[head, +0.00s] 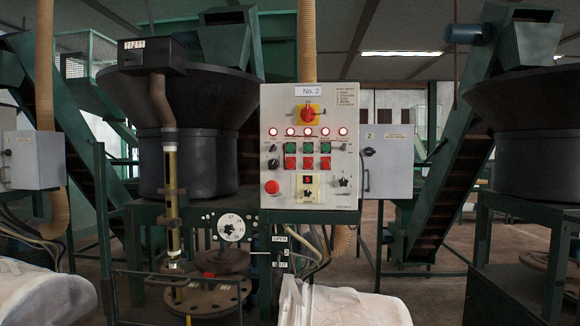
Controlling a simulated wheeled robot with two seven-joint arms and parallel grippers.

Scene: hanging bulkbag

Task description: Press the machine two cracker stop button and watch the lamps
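The grey control panel (309,195) labelled "No. 2" (308,91) faces me in the middle of the head view. A row of several round lamps (308,131) crosses it, and they look lit red with bright centres. Below the lamps are small green push buttons (325,148) and, under those, red ones (325,163). The labels by the buttons are too small to read, so I cannot tell which one is the cracker stop. Neither of my grippers is in view, and nothing of mine touches the panel.
The panel also carries a red-and-yellow rotary switch (309,114), a large red button (271,187) and black knobs. A black hopper (215,100) stands behind left. White bulk bags (345,305) sit low in front. Green conveyors (455,150) rise at both sides.

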